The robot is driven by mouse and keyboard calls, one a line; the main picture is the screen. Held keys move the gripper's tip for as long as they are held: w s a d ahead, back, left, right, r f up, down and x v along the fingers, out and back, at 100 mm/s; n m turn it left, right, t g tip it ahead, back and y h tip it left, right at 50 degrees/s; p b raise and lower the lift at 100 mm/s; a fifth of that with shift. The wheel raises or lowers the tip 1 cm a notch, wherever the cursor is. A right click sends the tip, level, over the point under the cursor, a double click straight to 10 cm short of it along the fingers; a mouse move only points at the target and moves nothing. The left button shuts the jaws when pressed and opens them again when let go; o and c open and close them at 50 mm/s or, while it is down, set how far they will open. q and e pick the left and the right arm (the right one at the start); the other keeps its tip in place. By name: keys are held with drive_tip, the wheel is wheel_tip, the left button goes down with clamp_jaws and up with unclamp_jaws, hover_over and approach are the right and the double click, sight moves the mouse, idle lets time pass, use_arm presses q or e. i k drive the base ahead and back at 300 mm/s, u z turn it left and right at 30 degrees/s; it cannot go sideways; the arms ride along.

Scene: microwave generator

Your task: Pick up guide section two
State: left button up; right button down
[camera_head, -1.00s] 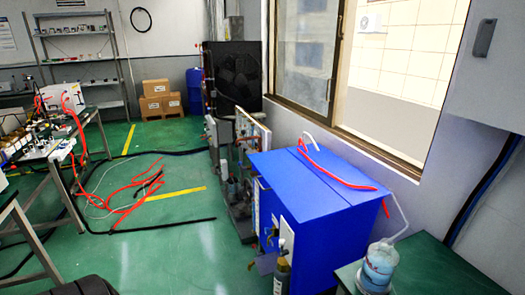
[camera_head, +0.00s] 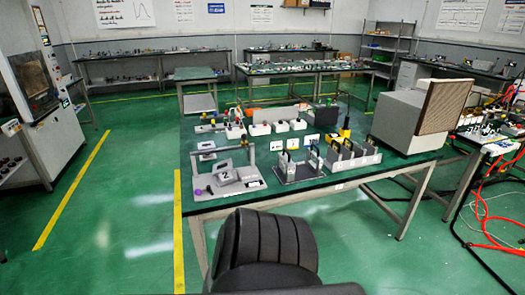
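A grey part marked "2" (camera_head: 225,176), which looks like guide section two, sits near the front left of the green-topped table (camera_head: 225,202). It lies by a grey stand with an upright post and a horizontal bar (camera_head: 222,150). A light grey block beside it partly overlaps it in the view, and I cannot tell whether they touch. Neither of my grippers is in view.
Grey fixtures with slots (camera_head: 300,168) (camera_head: 352,157) stand right of the marked part. A large beige box (camera_head: 408,122) is at the table's right. Green floor is free left of the table.

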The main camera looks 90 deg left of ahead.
sight(223, 169)
drive_tip(key=u, duration=2.2)
drive_tip(key=i, duration=0.5)
